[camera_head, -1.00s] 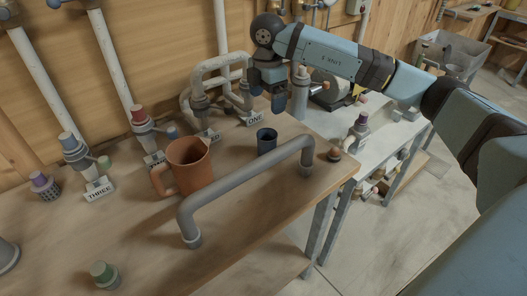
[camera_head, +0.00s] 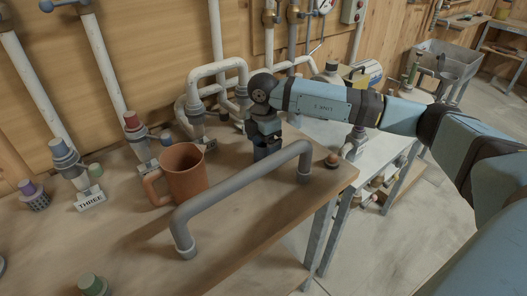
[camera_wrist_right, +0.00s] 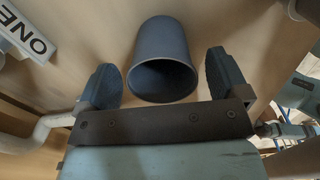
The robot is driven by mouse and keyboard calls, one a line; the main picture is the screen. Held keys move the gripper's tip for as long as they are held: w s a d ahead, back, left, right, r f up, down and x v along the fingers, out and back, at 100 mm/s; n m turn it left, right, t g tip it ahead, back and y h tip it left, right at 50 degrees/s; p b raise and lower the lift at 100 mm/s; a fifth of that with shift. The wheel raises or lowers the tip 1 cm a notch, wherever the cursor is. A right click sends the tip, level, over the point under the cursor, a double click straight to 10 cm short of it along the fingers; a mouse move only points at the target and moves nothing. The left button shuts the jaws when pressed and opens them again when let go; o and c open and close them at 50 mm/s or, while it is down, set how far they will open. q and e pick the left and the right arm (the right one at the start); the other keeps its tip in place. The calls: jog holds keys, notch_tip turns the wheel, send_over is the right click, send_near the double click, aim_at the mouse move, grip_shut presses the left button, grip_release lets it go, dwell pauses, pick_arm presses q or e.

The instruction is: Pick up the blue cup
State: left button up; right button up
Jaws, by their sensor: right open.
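The blue cup (camera_wrist_right: 165,42) shows in the right wrist view with its round opening toward the camera. My right gripper (camera_wrist_right: 163,78) is open, with one finger on each side of the cup and gaps visible between fingers and cup. In the head view my right gripper (camera_head: 264,144) points down over the wooden table, behind the grey pipe handle, and largely hides the cup there. My left gripper is not in view.
A grey pipe handle (camera_head: 232,193) arches just in front of the gripper. An orange mug (camera_head: 186,175) stands to the left. White pipes (camera_head: 188,92) are behind. A small brown knob (camera_head: 332,160) sits near the table's right edge.

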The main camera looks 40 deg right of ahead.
aim_at(264, 152)
notch_tip(264, 152, down, 3)
jog(key=shift+f, duration=0.1)
jog(key=c, duration=1)
